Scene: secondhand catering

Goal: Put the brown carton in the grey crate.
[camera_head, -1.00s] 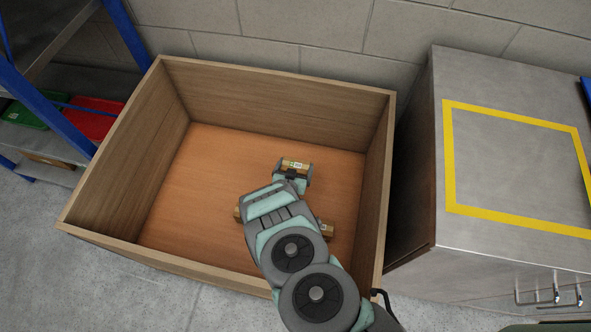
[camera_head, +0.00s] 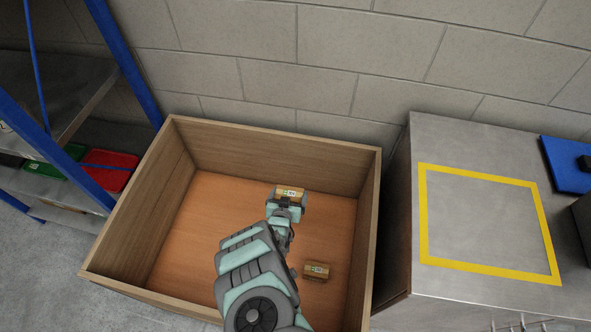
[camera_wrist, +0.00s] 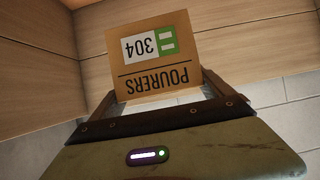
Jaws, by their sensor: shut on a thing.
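My gripper (camera_head: 287,200) is shut on a brown carton (camera_head: 291,192) inside or just above the large wooden bin; its exact height is hard to tell. In the wrist view the held carton (camera_wrist: 156,56) sticks out past the jaws, with an upside-down label reading "POURERS" and "304" beside a green patch. A second brown carton (camera_head: 317,270) lies on the bin floor, right of my arm. A grey crate is not recognisable in any view.
The wooden bin (camera_head: 270,136) has high walls around the held carton. To its right is a steel cabinet (camera_head: 390,225) with a yellow outlined square on top and a blue item (camera_head: 567,165). At left, a blue-framed rack holds red (camera_head: 108,170) and green (camera_head: 65,168) bins.

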